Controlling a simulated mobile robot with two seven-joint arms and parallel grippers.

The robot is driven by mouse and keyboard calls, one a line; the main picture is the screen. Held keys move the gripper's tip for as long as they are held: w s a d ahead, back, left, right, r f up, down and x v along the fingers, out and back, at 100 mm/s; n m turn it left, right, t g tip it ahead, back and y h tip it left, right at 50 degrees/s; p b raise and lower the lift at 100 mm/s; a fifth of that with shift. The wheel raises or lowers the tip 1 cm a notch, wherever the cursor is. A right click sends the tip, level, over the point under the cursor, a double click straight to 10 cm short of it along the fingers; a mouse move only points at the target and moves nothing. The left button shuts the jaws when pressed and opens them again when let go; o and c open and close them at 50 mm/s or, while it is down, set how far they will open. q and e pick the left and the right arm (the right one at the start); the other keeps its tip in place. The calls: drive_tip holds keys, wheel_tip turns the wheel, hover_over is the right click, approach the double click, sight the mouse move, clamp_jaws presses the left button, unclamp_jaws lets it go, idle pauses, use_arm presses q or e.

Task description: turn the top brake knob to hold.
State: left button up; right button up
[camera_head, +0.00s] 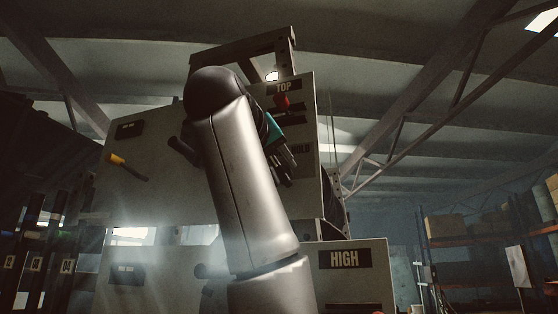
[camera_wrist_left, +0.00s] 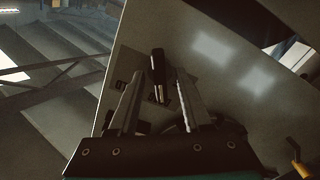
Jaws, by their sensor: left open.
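The upper panel (camera_head: 150,195) carries a TOP label (camera_head: 284,87), with a red knob (camera_head: 282,101) just below it. A lower dark label, partly hidden by my gripper, seems to read HOLD. My left gripper (camera_head: 287,178) is in front of the panel, below the red knob, with its fingers pointing down and right. In the left wrist view my left gripper (camera_wrist_left: 158,88) is open. A dark upright knob or handle (camera_wrist_left: 157,66) appears between its fingers, with no clear contact; I cannot tell whether it is the brake knob. My right gripper is not in view.
A yellow-handled lever (camera_head: 118,159) sticks out of the upper panel's left part. A lower panel (camera_head: 365,276) bears a HIGH label (camera_head: 344,258). My left arm hides the middle of both panels. Shelves with boxes (camera_head: 447,224) stand at the far right.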

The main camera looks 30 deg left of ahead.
use_arm(q)
drive_tip(key=shift+w+a, duration=0.15)
drive_tip(key=shift+w, duration=0.5)
clamp_jaws()
